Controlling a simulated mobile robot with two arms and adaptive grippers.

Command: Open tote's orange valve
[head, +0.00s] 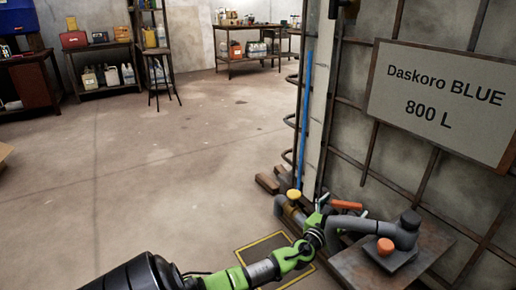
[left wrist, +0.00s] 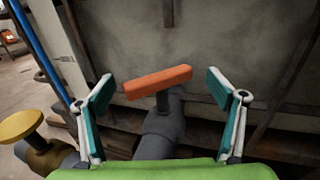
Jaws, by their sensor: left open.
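The tote (head: 400,160) is a large pale container in a dark bar cage, with a sign reading "Daskoro BLUE 800 L". The orange valve handle (head: 346,205) is a bar on a grey pipe at the tote's foot. In the left wrist view, the orange handle (left wrist: 158,82) lies slightly tilted across the top of the grey pipe (left wrist: 160,135). My left gripper (head: 328,204) is open beside the valve. In the left wrist view its two teal-padded fingers (left wrist: 160,94) stand left and right of the handle, with gaps showing. My right gripper is not in view.
A yellow valve handle (head: 293,194) stands just left of the orange one. A grey plate (head: 430,250) with an orange knob (head: 385,246) and a dark-capped grey fitting (head: 408,222) lies to the right. A blue pole (head: 305,120) rises left. Open floor (head: 170,150) spreads left.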

